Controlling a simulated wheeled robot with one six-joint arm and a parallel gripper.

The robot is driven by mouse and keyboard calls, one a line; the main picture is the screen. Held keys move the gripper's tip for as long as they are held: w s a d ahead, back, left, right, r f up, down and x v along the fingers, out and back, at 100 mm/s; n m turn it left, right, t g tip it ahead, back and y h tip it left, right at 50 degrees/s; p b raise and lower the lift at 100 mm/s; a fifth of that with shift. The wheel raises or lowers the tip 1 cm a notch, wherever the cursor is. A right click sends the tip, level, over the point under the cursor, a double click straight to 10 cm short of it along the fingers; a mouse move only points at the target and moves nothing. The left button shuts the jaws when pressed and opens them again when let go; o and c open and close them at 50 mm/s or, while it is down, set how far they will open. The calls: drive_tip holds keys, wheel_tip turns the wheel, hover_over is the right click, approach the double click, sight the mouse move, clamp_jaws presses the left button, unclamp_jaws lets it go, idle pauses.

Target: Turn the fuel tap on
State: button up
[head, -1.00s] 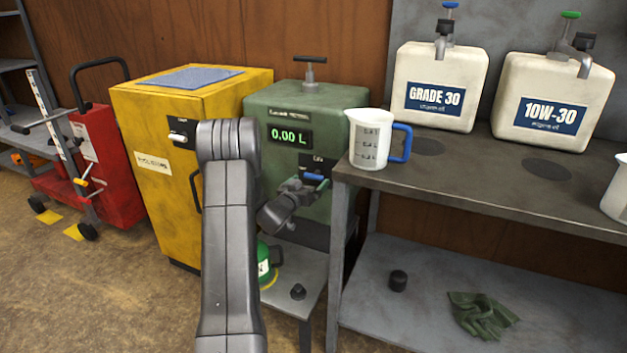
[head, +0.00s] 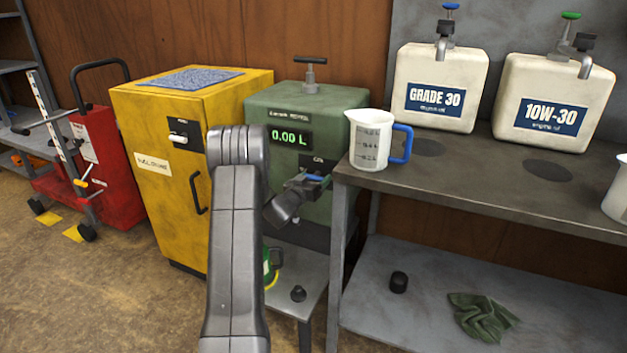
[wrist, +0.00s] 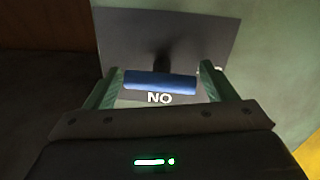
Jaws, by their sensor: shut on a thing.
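The fuel tap is a small blue lever (wrist: 160,81) on a dark plate (wrist: 215,35) on the front of the green fuel tank (head: 335,107). In the head view the blue lever (head: 314,178) shows just at my gripper (head: 306,185). In the wrist view my gripper (wrist: 160,90) has its two fingers at either end of the lever, shut on it. The lever lies crosswise in that view, with white lettering below it. The tank's display reads 0.00 L.
A yellow cabinet (head: 150,215) stands left of the tank. A white jug with a blue handle (head: 370,140) is on the bench (head: 460,180) close right. A green can (head: 270,262), partly hidden by my arm, sits below the tank. Two oil containers stand behind on the bench.

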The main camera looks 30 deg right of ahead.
drive_tip(key=m+b, duration=0.3)
drive_tip(key=m, duration=0.1)
drive_tip(key=shift+f, duration=0.15)
drive_tip(key=m+b, duration=0.3)
drive_tip(key=m, duration=0.1)
drive_tip(key=shift+m+y+b, duration=0.3)
drive_tip(key=shift+m, duration=0.1)
drive_tip(key=m+b, duration=0.3)
drive_tip(key=m, duration=0.1)
drive_tip(key=shift+m+y+b, duration=0.3)
drive_tip(key=shift+m+b, duration=1.4)
drive_tip(key=shift+m, duration=0.4)
drive_tip(key=o, duration=1)
drive_tip(key=shift+c, duration=0.2)
drive_tip(key=shift+r, duration=0.2)
